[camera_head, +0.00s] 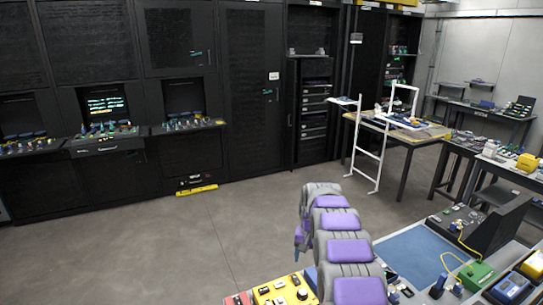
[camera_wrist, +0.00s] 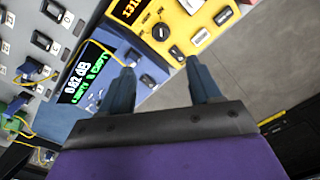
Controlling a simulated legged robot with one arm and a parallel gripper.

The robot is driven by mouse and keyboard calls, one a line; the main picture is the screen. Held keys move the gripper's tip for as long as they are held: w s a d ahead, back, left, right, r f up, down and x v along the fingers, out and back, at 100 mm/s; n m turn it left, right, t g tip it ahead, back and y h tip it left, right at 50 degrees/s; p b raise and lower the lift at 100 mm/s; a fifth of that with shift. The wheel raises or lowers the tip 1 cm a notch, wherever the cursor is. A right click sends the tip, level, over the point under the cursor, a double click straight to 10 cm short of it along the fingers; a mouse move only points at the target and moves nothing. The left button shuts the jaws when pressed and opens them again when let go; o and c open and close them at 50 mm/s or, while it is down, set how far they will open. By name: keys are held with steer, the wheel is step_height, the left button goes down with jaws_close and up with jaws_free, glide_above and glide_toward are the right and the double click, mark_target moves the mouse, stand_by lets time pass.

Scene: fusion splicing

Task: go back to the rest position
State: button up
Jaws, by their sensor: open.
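My gripper (camera_wrist: 158,84) is in the wrist view with its two dark blue fingers apart and nothing between them. The yellow device (camera_head: 283,291) shows left of the arm there.
A workbench at the lower right holds a blue mat (camera_head: 416,252), a dark angled console (camera_head: 485,222), a green box (camera_head: 477,275) and a yellow cable. A white ladder-like frame (camera_head: 370,150) stands by a table. Black racks (camera_head: 255,90) line the back. The grey floor (camera_head: 170,245) is clear at left.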

steer(key=s+r+n+b, duration=0.1)
steer(key=s+r, duration=0.4)
steer(key=s, duration=0.3)
steer(key=s+a+r+g, duration=0.1)
steer(key=s+r, duration=0.4)
steer(key=s, duration=0.4)
steer(key=s+r+n+b, duration=0.1)
steer(key=s+r, duration=0.3)
steer(key=s, duration=0.4)
steer(key=s+f+b, duration=0.1)
steer(key=s+f, duration=0.1)
steer(key=s, duration=2.6)
steer(key=shift+s+d+f+n+g, duration=0.25)
steer(key=shift+s+d+n+g, duration=0.05)
steer(key=shift+n+g, duration=0.1)
